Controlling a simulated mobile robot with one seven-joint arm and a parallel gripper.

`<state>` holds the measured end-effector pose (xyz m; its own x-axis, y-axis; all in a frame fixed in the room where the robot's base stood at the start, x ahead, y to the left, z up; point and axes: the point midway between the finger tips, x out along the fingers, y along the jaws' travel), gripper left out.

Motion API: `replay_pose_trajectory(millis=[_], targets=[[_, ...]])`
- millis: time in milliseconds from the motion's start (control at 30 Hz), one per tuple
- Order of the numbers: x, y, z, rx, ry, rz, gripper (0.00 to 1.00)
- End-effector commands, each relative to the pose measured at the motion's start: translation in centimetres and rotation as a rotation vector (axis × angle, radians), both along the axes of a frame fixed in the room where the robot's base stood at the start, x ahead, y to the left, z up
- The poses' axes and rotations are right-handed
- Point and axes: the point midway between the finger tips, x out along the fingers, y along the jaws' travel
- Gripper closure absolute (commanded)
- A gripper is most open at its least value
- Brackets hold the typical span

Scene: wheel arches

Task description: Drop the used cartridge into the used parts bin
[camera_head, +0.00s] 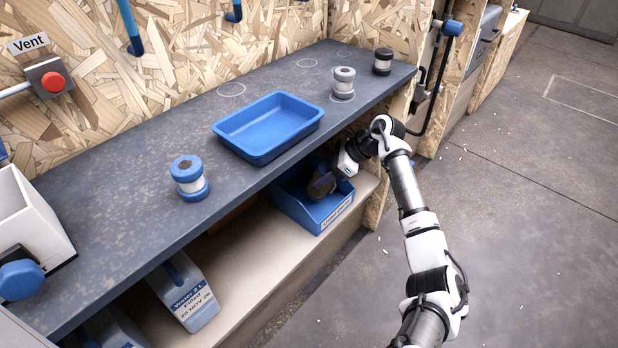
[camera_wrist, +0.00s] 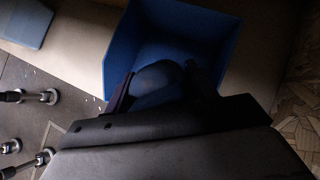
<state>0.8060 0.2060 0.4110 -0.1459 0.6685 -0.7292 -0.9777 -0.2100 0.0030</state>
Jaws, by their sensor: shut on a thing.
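The used parts bin (camera_head: 290,207) is an open blue bin with a white label on its front, on the shelf under the worktop. My gripper (camera_head: 324,184) reaches in under the worktop edge and is over this bin. In the wrist view the bin's blue wall (camera_wrist: 228,62) surrounds the space beyond the fingers. My gripper is shut on a rounded, dark bluish thing, which I take to be the used cartridge (camera_wrist: 156,78). It is in shadow, so its markings are not visible. I cannot tell whether it touches the bin floor.
On the worktop stand a blue tray (camera_head: 268,126), a blue-capped cartridge (camera_head: 190,178), a grey-capped one (camera_head: 343,84) and a black-capped one (camera_head: 383,62). A water jug (camera_head: 186,293) stands on the lower shelf. The worktop edge is close above my gripper. Floor at right is clear.

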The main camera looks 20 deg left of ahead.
Motion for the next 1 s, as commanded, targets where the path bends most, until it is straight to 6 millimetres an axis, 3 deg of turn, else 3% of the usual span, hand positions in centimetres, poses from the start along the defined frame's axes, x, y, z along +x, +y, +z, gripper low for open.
replay_pose_trajectory(millis=[100, 233, 500, 1000], targets=[[-0.1, 0.4, -1.2, 0.002, -0.003, 0.0, 0.78], [-0.2, 1.1, -1.3, -0.037, -0.013, 0.005, 0.78], [-0.8, 4.3, -0.7, -0.353, -0.084, 0.006, 0.78], [-0.8, 4.0, -1.5, -0.352, -0.079, 0.001, 0.78]])
